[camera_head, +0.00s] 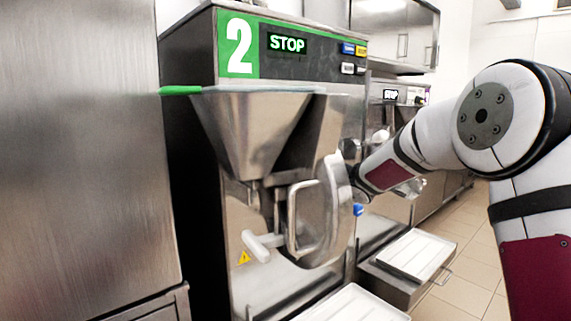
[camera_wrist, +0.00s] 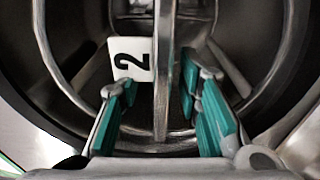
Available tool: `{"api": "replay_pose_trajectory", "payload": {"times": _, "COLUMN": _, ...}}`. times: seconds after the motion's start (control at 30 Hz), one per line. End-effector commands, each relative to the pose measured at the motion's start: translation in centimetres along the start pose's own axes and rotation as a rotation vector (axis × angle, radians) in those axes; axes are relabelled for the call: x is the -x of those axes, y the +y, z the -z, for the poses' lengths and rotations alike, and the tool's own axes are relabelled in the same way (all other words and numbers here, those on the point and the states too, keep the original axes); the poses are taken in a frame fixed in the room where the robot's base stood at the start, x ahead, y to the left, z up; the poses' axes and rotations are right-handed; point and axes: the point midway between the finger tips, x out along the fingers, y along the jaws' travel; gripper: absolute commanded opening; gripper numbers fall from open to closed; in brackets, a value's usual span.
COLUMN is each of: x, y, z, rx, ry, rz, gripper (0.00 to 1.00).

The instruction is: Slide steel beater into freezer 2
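Freezer 2 (camera_head: 285,75) stands in the middle of the head view, with a green "2" panel and a STOP display. Its round steel door (camera_head: 335,215) with a handle hides my gripper there. In the wrist view, the steel beater (camera_wrist: 164,70) is inside the dark round barrel (camera_wrist: 85,30), its bar running upright in the picture. A white tag marked "2" (camera_wrist: 131,60) shows behind the bar on the left. My gripper (camera_wrist: 158,90) has its teal fingers apart, one on each side of the bar. A gap shows on the left; contact on the right is unclear.
A steel hopper (camera_head: 255,125) sits above the door. A white tray (camera_head: 350,305) lies below in front, and another white tray (camera_head: 415,255) lies to the right. A second machine (camera_head: 400,95) stands behind. A steel cabinet (camera_head: 80,150) fills the left side.

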Motion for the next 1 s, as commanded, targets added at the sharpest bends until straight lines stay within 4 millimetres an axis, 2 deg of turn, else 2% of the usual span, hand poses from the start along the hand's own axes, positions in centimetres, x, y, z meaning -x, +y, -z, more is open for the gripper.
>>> {"api": "replay_pose_trajectory", "payload": {"times": 0.37, "x": 0.6, "y": -0.2, "z": -0.1, "rx": -0.001, "ry": -0.002, "rz": 0.004, "gripper": 0.34}}
{"api": "replay_pose_trajectory", "payload": {"times": 0.47, "x": 1.9, "y": -0.1, "z": -0.1, "rx": 0.0, "ry": -0.003, "rz": 0.003, "gripper": 0.34}}
{"api": "replay_pose_trajectory", "payload": {"times": 0.8, "x": 8.7, "y": -0.1, "z": -0.1, "rx": 0.0, "ry": -0.003, "rz": 0.003, "gripper": 0.34}}
{"api": "replay_pose_trajectory", "payload": {"times": 1.0, "x": 11.3, "y": -0.1, "z": -0.1, "rx": -0.001, "ry": -0.002, "rz": 0.001, "gripper": 0.34}}
